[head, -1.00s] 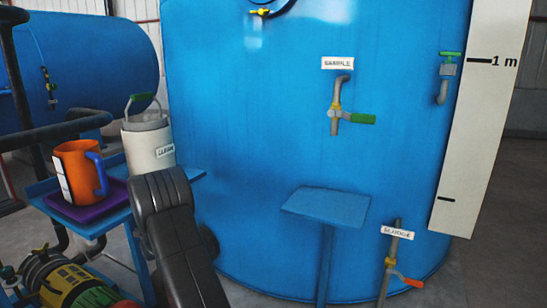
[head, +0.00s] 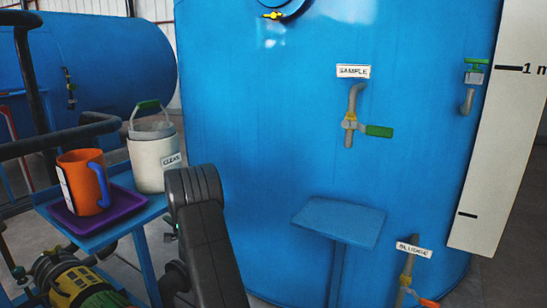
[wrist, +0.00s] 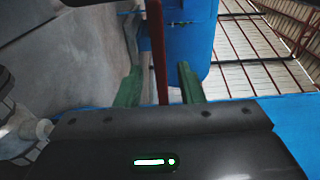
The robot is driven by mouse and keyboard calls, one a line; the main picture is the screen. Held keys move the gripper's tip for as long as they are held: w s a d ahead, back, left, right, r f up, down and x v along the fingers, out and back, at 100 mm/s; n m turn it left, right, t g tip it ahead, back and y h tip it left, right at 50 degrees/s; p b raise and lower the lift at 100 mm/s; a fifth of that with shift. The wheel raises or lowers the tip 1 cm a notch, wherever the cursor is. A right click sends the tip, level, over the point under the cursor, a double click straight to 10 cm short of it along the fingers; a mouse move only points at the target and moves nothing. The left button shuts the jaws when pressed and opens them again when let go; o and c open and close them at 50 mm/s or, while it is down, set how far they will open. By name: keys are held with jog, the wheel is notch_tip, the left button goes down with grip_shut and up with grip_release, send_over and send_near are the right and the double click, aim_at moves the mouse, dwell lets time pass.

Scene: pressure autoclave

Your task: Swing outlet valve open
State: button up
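No part is labelled as the outlet valve. In the head view, a valve with a green lever (head: 379,131) sits under the SAMPLE label (head: 353,71) on the big blue tank (head: 260,190); its lever points sideways to the right. A valve with an orange lever (head: 428,303) is under the SLUDGE label (head: 414,249), partly cut off by the frame. My gripper is outside the head view. In the wrist view my gripper (wrist: 157,84) has its green fingers apart, and a dark red bar (wrist: 157,50) shows between them, with gaps on both sides.
A blue side table (head: 100,238) holds a purple tray (head: 124,204) with an orange jug (head: 82,182), and a white pail (head: 154,163). A small blue stand (head: 340,221) is before the tank. A green-handled tap (head: 476,63) and a yellow valve (head: 272,16) are also there.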

jog(key=s+d+n+g+y+p, duration=0.1)
jog(key=s+d, duration=0.1)
jog(key=d, duration=0.5)
jog(key=s+d+n+g+y+p, duration=0.1)
jog(key=s+d+g+p, duration=0.1)
jog(key=d, duration=0.5)
jog(key=shift+s+d+n+g, duration=0.3)
jog(key=shift+s+d, duration=0.05)
jog(key=shift+s, duration=0.4)
